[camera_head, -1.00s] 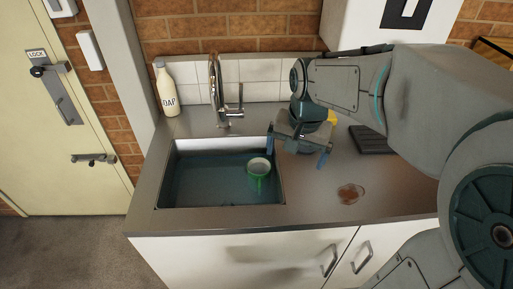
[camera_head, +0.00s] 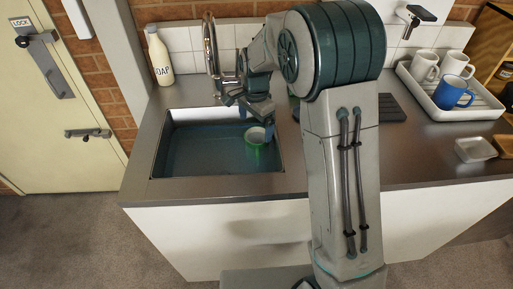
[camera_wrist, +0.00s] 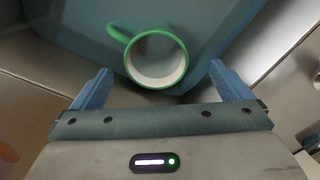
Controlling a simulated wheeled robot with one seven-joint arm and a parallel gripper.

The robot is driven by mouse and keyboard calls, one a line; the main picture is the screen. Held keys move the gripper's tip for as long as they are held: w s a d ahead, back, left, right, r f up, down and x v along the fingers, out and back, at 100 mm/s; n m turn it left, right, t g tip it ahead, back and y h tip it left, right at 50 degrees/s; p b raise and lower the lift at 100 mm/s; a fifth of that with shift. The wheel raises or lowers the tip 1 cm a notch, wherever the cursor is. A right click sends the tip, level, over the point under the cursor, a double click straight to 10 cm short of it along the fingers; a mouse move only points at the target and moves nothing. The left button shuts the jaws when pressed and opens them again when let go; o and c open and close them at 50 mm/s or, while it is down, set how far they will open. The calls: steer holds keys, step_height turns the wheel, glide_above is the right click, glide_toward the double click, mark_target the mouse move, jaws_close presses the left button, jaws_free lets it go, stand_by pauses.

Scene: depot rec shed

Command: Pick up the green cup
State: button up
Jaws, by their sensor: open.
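The green cup (camera_head: 257,137) stands in the right part of the sink basin (camera_head: 176,165), which looks filled with bluish water. In the wrist view the cup (camera_wrist: 157,59) shows from above, with a green rim, a pale inside and its handle toward the upper left. My gripper (camera_wrist: 163,88) is open, its two blue fingers apart, with the cup just ahead of and between the fingertip lines. In the head view my gripper (camera_head: 256,122) is over the sink's right side, close to the cup. I cannot tell whether it touches the cup.
The tap (camera_head: 211,50) rises behind the sink, near my gripper. A soap bottle (camera_head: 159,54) stands at the back left. A white tray (camera_head: 480,112) with two white mugs and a blue mug (camera_head: 453,92) is at the right. A dark ribbed mat (camera_head: 390,108) lies behind my arm.

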mark_target(256, 140)
steer(key=f, duration=0.7)
steer(key=shift+s+f, duration=0.2)
steer(key=shift+f, duration=0.05)
steer(key=shift+c, duration=0.4)
steer(key=c, duration=1.2)
steer(key=shift+r, duration=0.1)
